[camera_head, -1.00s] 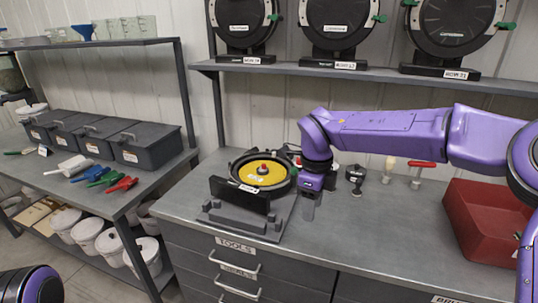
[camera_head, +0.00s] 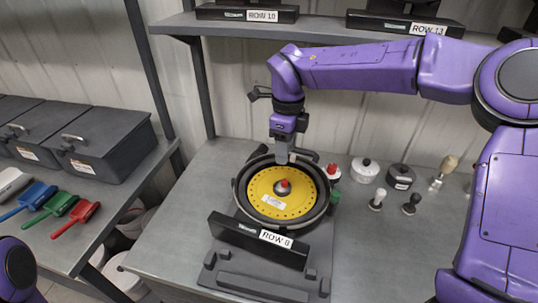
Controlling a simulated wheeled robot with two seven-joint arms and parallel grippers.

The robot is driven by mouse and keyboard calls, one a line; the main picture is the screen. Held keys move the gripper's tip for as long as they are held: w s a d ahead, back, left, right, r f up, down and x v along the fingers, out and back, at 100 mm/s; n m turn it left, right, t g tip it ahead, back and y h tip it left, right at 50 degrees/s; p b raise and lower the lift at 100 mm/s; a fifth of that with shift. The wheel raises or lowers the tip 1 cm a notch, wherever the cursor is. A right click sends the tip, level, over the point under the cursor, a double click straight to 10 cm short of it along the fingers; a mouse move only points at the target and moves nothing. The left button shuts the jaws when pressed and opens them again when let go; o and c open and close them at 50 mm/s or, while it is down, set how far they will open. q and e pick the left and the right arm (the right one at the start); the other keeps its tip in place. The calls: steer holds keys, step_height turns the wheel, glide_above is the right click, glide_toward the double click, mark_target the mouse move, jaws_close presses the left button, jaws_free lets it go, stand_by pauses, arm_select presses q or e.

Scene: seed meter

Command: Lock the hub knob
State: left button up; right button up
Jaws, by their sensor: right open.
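The seed meter stands on the grey bench, with a black round housing (camera_head: 239,190) and a yellow seed disc (camera_head: 262,200) in it. The hub knob (camera_head: 282,185) is at the disc's centre, with a red top on a dark base. My right gripper (camera_head: 282,160) points down just above and behind the knob in the picture, apart from it as far as I can tell. It is open and nothing shows in it. The knob's locked or unlocked position cannot be told. My left gripper is out of view.
A black stand labelled ROW 8 (camera_head: 258,240) is in front of the meter. Right of it are a red-topped item (camera_head: 332,172), a white lidded pot (camera_head: 364,170), a dark pot (camera_head: 401,177) and small knobs. A shelf (camera_head: 330,30) runs above. The bench's right front is clear.

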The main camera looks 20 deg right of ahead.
mark_target(285, 181)
steer(key=f, duration=0.2)
steer(key=s+f+p, duration=0.1)
steer(key=f, duration=0.3)
steer(key=shift+s+d+f+p, duration=0.1)
steer(key=shift+s+f+p, duration=0.2)
steer(key=shift+s+p, duration=0.1)
steer(key=w+f, duration=0.1)
steer(key=f, duration=0.1)
steer(key=w+f, duration=0.1)
steer(key=shift+f, duration=0.35)
steer(key=shift+s+r, duration=0.1)
steer(key=shift+s, duration=0.25)
steer(key=shift+s+r, duration=0.1)
steer(key=shift+s, duration=0.05)
steer(key=shift+c, duration=0.5)
steer(key=c, duration=0.5)
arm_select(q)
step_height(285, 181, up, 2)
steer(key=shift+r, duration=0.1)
arm_select(e)
jaws_close()
